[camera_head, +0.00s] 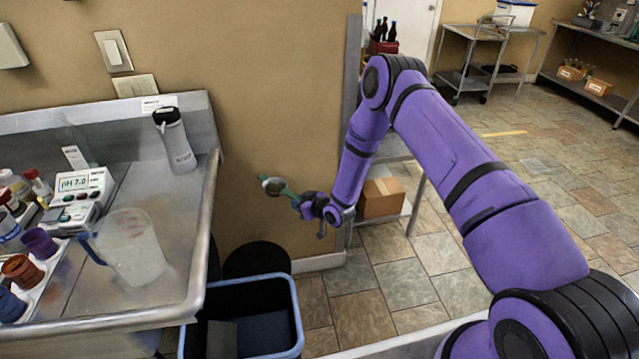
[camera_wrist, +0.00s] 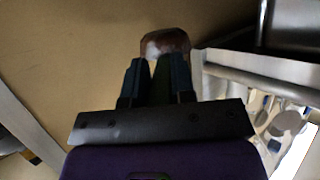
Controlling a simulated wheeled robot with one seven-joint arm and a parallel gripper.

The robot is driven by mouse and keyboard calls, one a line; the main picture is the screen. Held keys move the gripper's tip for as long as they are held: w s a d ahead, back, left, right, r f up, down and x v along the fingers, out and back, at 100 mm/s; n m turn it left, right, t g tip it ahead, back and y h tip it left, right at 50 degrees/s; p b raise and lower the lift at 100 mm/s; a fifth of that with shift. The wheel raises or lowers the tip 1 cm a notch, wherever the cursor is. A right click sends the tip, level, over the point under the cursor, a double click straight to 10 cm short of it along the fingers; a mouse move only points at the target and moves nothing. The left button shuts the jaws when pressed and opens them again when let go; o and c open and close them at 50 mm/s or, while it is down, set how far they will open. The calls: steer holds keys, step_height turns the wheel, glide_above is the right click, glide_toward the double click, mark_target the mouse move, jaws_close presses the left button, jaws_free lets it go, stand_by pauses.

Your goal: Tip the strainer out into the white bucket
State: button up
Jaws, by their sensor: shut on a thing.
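My gripper (camera_head: 300,201) is shut on the green handle of a small strainer (camera_head: 273,186), held out in front of the tan wall, to the right of the steel bench. The strainer's round bowl has a pale rim and looks dark inside; I cannot tell what it holds. In the wrist view the strainer's bowl (camera_wrist: 165,43) shows brown and pale just beyond my dark fingers (camera_wrist: 153,72), which partly hide its handle. I see no bucket that is clearly white.
Below the strainer stand a round black bin (camera_head: 257,260) and a blue-rimmed bin (camera_head: 297,318). The steel bench (camera_head: 213,190) at left carries a clear jug (camera_head: 132,248), a grey bottle (camera_head: 175,140) and a pH meter (camera_head: 84,186). A shelf with a cardboard box (camera_head: 381,198) is behind my arm.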

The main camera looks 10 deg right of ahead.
steer(key=s+a+f+n+t+y, duration=0.1)
steer(key=a+f+n+t+y, duration=0.1)
steer(key=f+n, duration=0.6)
steer(key=s+a+f+n+t+y, duration=0.1)
steer(key=a+f+n+t, duration=0.3)
steer(key=f+n, duration=0.5)
steer(key=a+n+y, duration=0.1)
steer(key=n, duration=1)
steer(key=shift+s+a+n+y, duration=0.15)
steer(key=shift+s+n+y, duration=0.15)
steer(key=shift+y, duration=0.1)
stand_by(0.8)
